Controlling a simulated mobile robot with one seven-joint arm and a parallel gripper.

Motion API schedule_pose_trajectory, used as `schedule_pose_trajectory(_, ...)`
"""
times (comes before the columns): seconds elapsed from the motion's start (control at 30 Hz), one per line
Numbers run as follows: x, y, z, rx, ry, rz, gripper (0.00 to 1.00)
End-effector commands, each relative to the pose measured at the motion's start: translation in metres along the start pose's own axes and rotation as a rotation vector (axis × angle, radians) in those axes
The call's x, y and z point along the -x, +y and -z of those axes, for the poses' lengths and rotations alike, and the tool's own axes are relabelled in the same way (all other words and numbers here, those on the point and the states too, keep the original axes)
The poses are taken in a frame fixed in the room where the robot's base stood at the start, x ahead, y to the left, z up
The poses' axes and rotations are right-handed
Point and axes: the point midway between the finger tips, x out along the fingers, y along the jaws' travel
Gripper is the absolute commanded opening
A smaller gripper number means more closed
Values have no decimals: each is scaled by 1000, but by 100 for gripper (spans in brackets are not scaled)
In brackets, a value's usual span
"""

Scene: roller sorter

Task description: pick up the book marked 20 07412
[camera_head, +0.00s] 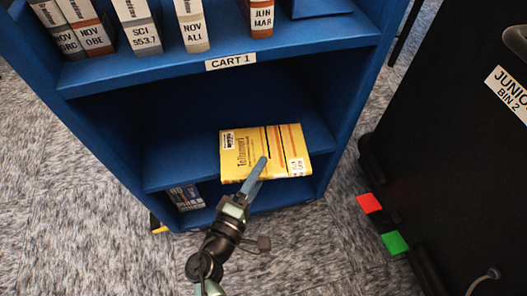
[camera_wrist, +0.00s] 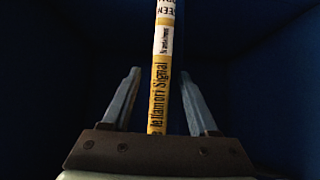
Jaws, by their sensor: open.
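A yellow book (camera_head: 240,150) lies flat on the middle shelf of the blue cart, its front edge sticking out past the shelf edge. Its cover has a small white label at the upper left and another at the lower right; the number 20 07412 is too small to read. My gripper (camera_head: 258,170) is open at the book's front edge, with one finger seen over the cover. In the wrist view my gripper (camera_wrist: 160,77) shows gaps on both sides of the spine.
The blue cart (camera_head: 110,140), marked CART 1, has upright books on its top shelf, including one marked SCI 553.7 (camera_head: 142,30). A dark book (camera_head: 186,197) lies on the bottom shelf. A black bin (camera_head: 440,130) stands at the right. Carpet (camera_head: 60,220) is clear at left.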

Motion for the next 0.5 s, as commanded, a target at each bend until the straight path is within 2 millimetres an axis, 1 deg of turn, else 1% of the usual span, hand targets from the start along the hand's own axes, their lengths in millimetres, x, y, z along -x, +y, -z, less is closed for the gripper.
schedule_pose_trajectory(0.1,0,0,0,0,0,0,60)
schedule_pose_trajectory(0.17,0,0,0,0,0,0,49)
schedule_pose_trajectory(0.2,0,0,0,0,0,0,42)
schedule_pose_trajectory(0.27,1,0,0,0,0,0,31)
schedule_pose_trajectory(0.3,1,0,0,0,0,0,24)
schedule_pose_trajectory(0.43,1,0,0,0,0,0,1)
schedule_pose_trajectory(0.5,1,0,0,0,0,0,0)
